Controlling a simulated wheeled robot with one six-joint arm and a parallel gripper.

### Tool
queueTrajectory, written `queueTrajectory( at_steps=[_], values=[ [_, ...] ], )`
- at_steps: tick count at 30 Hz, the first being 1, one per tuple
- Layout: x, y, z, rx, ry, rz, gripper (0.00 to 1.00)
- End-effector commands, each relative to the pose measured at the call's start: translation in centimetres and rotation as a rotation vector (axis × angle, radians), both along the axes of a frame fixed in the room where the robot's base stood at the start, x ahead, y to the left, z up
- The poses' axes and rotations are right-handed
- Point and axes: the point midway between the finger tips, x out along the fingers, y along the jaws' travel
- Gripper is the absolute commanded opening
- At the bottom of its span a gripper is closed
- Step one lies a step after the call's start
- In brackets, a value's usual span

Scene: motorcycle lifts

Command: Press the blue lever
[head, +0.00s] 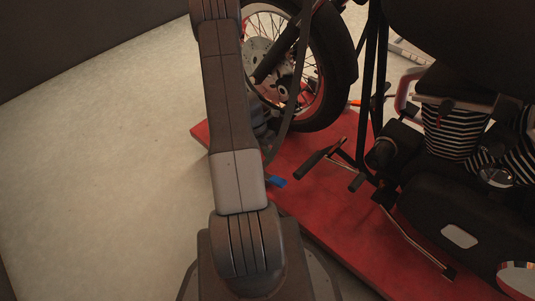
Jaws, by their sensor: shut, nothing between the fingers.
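A small blue piece (277,181), which looks like the blue lever, shows at the left part of the red lift platform (322,212). It sits just right of my arm, which hides part of the area around it. I cannot tell how the lever is tilted or what it is mounted on. My arm rises from the bottom of the head view and runs out past the top edge. My gripper is not in view, so its distance from the lever does not show.
A motorcycle stands on the platform, its front wheel (338,70) at the top centre and its engine side at the right. A foot peg (316,163) sticks out near the lever. Dark straps hang by the wheel. Pale floor (110,170) at the left is clear.

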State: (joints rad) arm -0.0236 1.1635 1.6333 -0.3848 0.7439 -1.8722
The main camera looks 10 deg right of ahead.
Motion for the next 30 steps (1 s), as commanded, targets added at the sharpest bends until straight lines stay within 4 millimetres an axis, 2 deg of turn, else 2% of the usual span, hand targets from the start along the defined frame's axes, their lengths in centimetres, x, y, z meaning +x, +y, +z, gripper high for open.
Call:
queueTrajectory(
  at_steps=[1,3,12,18,30],
  values=[
    [-0.6,-0.3,-1.5,0.0,0.005,-0.002,0.0],
    [-1.1,-0.7,-2.9,0.0,0.005,0.0,0.0],
    [-2.8,-2.1,-7.7,0.001,0.002,0.0,0.0],
    [-3.3,-2.5,-8.9,0.001,0.001,0.0,0.0],
    [-3.3,-2.6,-9.0,0.002,-0.002,0.001,0.0]
  ],
)
